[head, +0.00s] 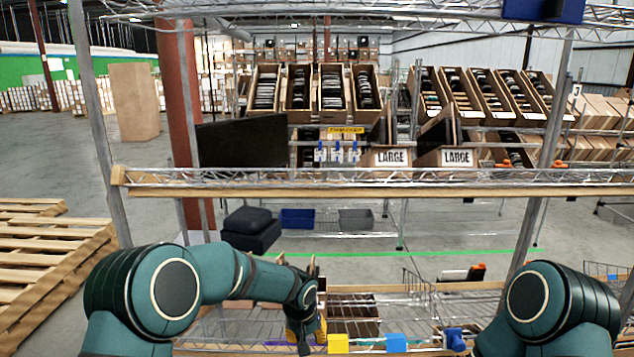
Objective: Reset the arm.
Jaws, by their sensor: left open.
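My left arm (225,275) is teal and comes in from the left, bent at the elbow, with its wrist low in the middle of the view. My left gripper (305,338) hangs below that wrist at the bottom of the picture, in front of the lower shelf. It is open, and I see nothing held in it. Its fingertips are small and partly hard to make out. My right arm (550,305) shows only as a teal joint at the lower right; its gripper is out of the picture.
A yellow block (338,343) and a blue block (396,343) sit low near my left gripper. Wooden pallets (45,260) lie at left.

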